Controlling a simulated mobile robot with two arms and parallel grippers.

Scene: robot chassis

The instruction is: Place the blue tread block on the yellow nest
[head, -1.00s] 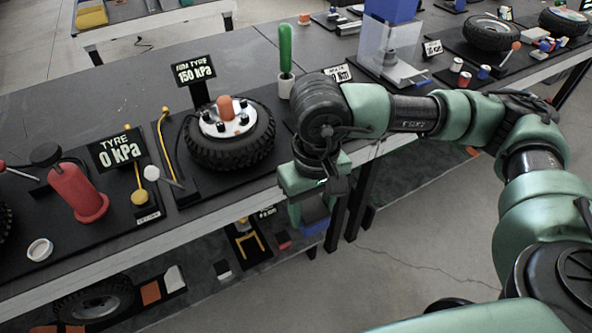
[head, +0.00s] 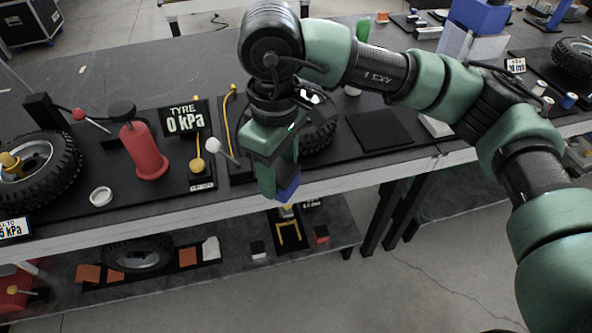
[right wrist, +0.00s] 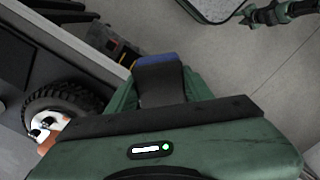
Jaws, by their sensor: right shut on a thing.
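My right gripper (head: 282,188) is shut on the blue tread block (head: 289,187), which shows at its fingertips just off the front edge of the upper bench. The block's blue end also shows beyond the dark fingers in the right wrist view (right wrist: 157,60); the rest of it is hidden. The yellow nest (head: 289,236) is a U-shaped yellow outline on a dark pad on the lower shelf. My left gripper is not in view.
The upper bench's front edge (head: 190,212) runs close by the gripper. On the lower shelf, a white-topped block (head: 258,250) and a red block (head: 321,234) flank the nest; a tyre (head: 138,257) lies further left. A red cylinder (head: 143,150) stands on the bench.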

